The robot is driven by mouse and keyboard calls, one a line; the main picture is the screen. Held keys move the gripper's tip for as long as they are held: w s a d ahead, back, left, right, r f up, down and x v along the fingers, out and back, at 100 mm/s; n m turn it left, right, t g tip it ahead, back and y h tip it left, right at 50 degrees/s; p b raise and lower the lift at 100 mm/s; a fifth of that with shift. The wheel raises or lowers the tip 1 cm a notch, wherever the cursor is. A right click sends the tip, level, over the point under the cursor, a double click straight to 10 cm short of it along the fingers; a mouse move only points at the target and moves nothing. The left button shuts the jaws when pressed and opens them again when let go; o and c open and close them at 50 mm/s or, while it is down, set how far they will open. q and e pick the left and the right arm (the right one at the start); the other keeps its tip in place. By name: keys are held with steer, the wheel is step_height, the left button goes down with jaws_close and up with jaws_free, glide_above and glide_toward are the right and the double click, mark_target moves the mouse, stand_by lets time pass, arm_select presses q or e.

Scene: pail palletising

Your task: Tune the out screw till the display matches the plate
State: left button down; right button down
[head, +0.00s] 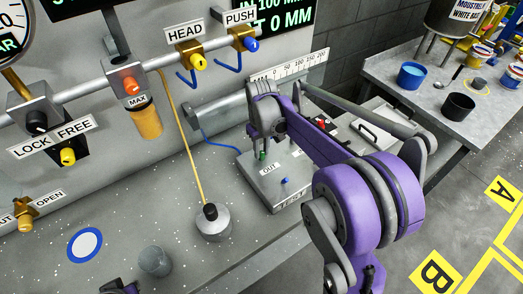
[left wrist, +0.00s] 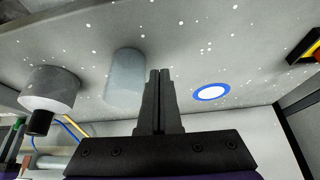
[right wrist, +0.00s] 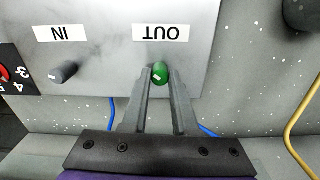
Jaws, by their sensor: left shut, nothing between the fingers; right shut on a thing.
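The green out screw (right wrist: 161,73) stands by the OUT label on a grey block. My right gripper (right wrist: 159,80) is shut on it, one finger on each side. In the head view the block (head: 263,190) shows under my purple right arm, which hides part of it. The display (head: 280,18) at the top is cut off and partly covered by the PUSH label; its lower line ends in 0 MM. I cannot make out the plate with the value to match. My left gripper (left wrist: 160,76) is shut and empty above the speckled bench, before a grey cylinder (left wrist: 125,75).
The in screw (right wrist: 64,73) is beside the out screw. A grey weight-like object (head: 212,222) with a yellow hose and a blue-ringed disc (head: 85,245) are on the bench. A pipe with HEAD and PUSH valves (head: 195,55) runs above. A side table (head: 430,90) holds pots.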

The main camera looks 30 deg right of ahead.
mark_target(262, 153)
steer(key=m, duration=0.4)
steer(key=shift+m+b, duration=0.3)
steer(key=shift+m, duration=1.8)
steer(key=c, duration=0.7)
jaws_free()
step_height(262, 153, up, 8)
steer(key=shift+f, duration=0.25)
